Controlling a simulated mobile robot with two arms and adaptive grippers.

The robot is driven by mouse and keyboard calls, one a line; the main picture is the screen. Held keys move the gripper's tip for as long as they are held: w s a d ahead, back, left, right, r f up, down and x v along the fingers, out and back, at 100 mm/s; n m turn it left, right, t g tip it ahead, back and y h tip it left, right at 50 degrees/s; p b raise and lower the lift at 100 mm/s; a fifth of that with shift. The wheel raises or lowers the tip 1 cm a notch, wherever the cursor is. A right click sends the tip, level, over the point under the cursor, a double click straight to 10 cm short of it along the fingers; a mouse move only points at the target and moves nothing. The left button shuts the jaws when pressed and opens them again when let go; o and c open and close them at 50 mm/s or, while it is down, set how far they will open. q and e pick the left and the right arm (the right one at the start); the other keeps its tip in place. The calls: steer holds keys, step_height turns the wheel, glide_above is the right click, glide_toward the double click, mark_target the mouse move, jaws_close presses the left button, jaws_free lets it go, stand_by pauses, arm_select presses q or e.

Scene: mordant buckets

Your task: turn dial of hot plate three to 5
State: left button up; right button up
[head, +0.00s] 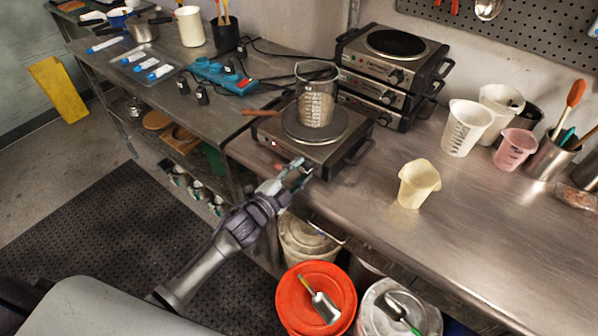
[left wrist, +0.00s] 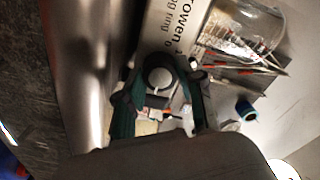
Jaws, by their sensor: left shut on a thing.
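A single hot plate (head: 262,153) stands at the bench's front edge in the head view, with a glass beaker (head: 316,98) on its round plate. My left gripper (head: 303,170) is at the right part of its front face, fingers around the dial. The dial's number marks cannot be read, and the head view hides the dial behind the fingers. My right gripper is not in view.
Stacked hot plates (head: 385,75) stand behind on the right. A cream cup (head: 418,184) and white jugs (head: 466,128) stand on the bench to the right. An orange-lidded bucket (head: 300,300) and other buckets stand below the bench edge.

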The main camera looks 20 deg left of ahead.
arm_select(q)
steer(key=shift+f, duration=0.15)
steer(key=o, duration=1.1)
steer(key=shift+o, duration=0.2)
steer(key=shift+s, duration=0.15)
steer(key=v, duration=1.1)
steer(key=shift+s+a, duration=0.15)
steer(key=shift+s, duration=0.25)
